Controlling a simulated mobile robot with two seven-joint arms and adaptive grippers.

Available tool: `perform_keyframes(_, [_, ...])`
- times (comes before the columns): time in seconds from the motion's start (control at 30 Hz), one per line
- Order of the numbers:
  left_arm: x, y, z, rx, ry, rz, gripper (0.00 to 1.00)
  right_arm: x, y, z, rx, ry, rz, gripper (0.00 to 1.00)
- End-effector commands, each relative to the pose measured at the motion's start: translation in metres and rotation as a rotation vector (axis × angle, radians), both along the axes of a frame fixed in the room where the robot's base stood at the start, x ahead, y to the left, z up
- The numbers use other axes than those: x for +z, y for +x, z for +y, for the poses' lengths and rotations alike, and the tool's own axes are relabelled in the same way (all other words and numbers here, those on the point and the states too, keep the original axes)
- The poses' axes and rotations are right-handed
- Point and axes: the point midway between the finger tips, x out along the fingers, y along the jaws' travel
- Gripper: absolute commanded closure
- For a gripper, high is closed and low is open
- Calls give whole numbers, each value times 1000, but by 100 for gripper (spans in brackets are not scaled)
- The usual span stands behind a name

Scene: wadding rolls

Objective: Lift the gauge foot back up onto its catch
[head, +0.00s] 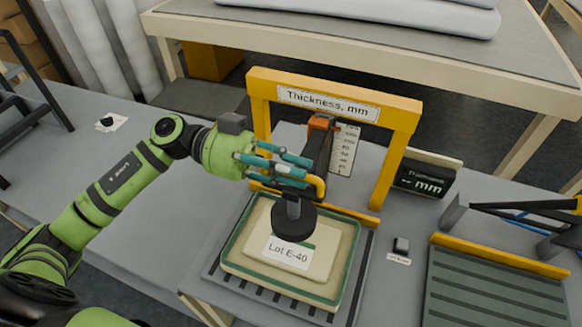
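The thickness gauge has a yellow frame (403,160) with a "Thickness, mm" sign. Its foot, a black round disc (293,221) on a short grey stem, is low over the cream wadding sample (315,262) labelled "Lot E-40". I cannot tell whether the disc touches the wadding. A yellow handle (320,187) shows beside the stem. An orange block (320,122) sits on a dark upright above; the catch is not clear to make out. My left gripper (308,173) has its teal fingers at the handle and upright; their grip is unclear. My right gripper is not in view.
The sample lies in a green-edged tray (228,262) on a slotted base. A dark display (424,179) and a small black button (401,245) stand to the right, near a ribbed green board (490,290). The bench left of the gauge is mostly clear.

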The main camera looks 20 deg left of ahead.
Motion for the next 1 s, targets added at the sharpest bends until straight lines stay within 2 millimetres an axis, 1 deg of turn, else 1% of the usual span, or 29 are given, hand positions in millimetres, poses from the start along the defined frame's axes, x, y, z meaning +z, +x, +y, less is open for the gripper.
perform_keyframes(0.27, [-2,-1,1,-2,2,3,78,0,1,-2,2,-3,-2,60])
perform_keyframes(0.37, [-3,0,7,-1,6,4,78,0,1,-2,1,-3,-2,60])
perform_keyframes(0.47, [-3,1,21,1,7,6,78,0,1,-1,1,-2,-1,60])
perform_keyframes(0.7, [-2,2,73,2,7,5,78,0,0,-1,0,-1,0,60])
perform_keyframes(0.8, [-2,3,92,2,5,5,78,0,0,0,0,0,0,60])
perform_keyframes(0.9, [-2,3,106,1,3,3,78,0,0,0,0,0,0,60])
perform_keyframes(1.0, [-1,3,115,0,3,3,78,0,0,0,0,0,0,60])
